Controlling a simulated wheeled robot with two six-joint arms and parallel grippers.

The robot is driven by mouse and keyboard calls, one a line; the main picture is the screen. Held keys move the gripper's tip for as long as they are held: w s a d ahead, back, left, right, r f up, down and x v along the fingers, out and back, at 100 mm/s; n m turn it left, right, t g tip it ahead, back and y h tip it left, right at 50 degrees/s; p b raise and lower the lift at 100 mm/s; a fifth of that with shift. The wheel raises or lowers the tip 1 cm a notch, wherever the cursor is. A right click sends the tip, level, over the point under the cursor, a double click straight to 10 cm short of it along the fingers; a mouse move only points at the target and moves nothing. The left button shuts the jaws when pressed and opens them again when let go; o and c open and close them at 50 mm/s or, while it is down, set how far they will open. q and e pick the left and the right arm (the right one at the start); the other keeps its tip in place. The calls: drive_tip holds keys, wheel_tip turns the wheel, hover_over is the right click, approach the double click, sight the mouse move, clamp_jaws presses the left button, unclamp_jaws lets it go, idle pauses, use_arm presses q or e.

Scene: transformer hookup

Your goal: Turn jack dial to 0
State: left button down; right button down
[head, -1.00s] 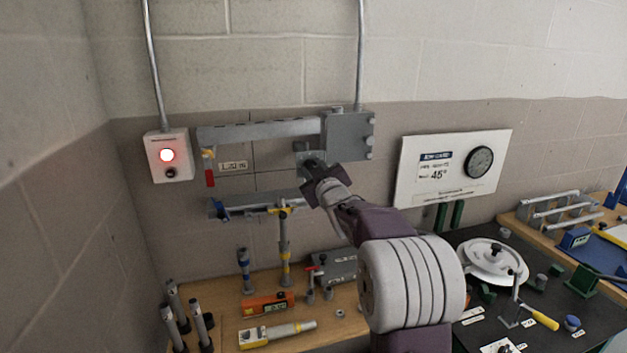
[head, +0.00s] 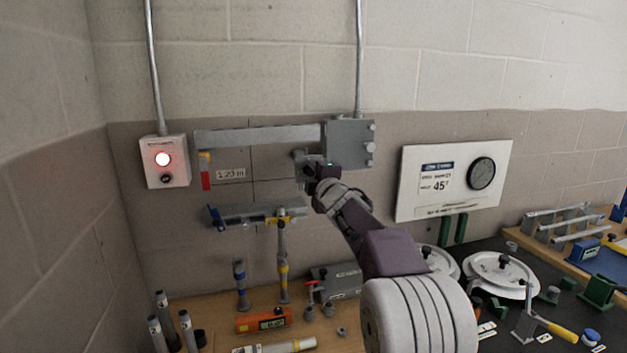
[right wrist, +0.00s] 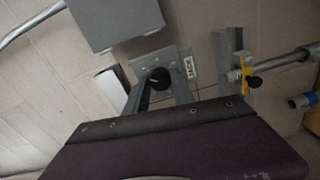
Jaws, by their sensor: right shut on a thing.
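The jack dial is a round black knob (right wrist: 160,79) on a small grey plate (right wrist: 158,60) on the wall, seen in the right wrist view. A small label (right wrist: 190,67) is on the plate's right side. My right gripper (right wrist: 158,84) is shut on the knob, one finger on each side of it. In the head view the right gripper (head: 314,172) is at the plate (head: 303,158), under the grey wall box, and hides the dial. The dial's marks are too small to read. My left gripper is in neither current view.
A grey box (head: 348,143) is just above the gripper. A grey bracket bar (head: 250,214) with a yellow clamp is lower left. Tools crowd the bench below.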

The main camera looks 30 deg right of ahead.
drive_tip(key=n+b, duration=0.1)
drive_tip(key=n, duration=0.2)
drive_tip(key=shift+n, duration=0.3)
drive_tip(key=shift+n+b, duration=0.4)
drive_tip(key=shift+n, duration=1.3)
drive_tip(key=c, duration=1.1)
unclamp_jaws()
drive_tip(key=shift+o, duration=0.2)
drive_tip(key=b+v, duration=0.1)
drive_tip(key=v, duration=0.8)
